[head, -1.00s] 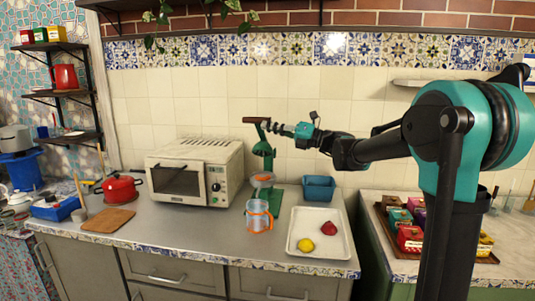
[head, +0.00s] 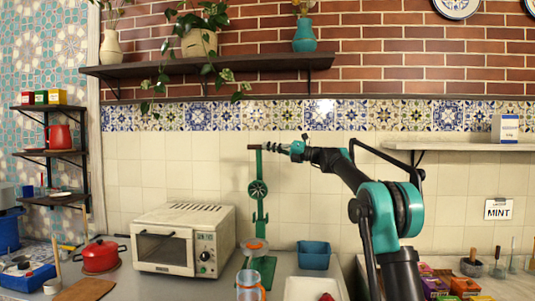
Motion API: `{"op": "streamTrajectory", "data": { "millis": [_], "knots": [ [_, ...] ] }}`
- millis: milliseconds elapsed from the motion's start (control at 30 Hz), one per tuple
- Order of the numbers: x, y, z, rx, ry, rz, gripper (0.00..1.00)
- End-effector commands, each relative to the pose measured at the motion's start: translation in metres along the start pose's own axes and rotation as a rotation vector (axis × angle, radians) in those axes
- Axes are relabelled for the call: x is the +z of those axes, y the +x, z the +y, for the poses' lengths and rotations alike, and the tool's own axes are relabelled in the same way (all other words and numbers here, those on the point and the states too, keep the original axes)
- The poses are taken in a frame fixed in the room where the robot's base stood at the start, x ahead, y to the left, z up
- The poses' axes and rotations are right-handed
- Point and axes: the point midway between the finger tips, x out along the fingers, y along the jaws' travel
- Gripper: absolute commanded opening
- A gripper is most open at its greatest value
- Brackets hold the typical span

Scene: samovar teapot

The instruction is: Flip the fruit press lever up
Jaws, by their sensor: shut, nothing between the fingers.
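The green fruit press (head: 259,218) stands on the counter to the right of the white oven. Its green lever (head: 259,165) points almost straight up from the round hub, with a brown crossbar handle (head: 253,147) at its top. My gripper (head: 275,148) is shut and empty, at the height of the handle and just right of the lever top. I cannot tell whether it touches the handle. An orange-rimmed strainer cup sits low on the press, and a clear jug with orange trim (head: 249,284) stands in front of it.
The white oven (head: 180,240) is left of the press, and a blue basket (head: 314,255) is to its right. A pale tray (head: 302,287) lies in front of the basket. A dark wall shelf (head: 225,68) with plants hangs above the gripper.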

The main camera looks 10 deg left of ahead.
Motion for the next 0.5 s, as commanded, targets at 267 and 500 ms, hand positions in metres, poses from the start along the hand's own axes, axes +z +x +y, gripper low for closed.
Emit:
{"op": "streamTrajectory", "data": {
  "millis": [267,500],
  "knots": [
    [0.015,0.003,-0.009,-0.002,0.000,-0.002,0.00],
    [0.019,0.003,-0.011,-0.004,0.000,-0.008,0.00]
  ]
}}
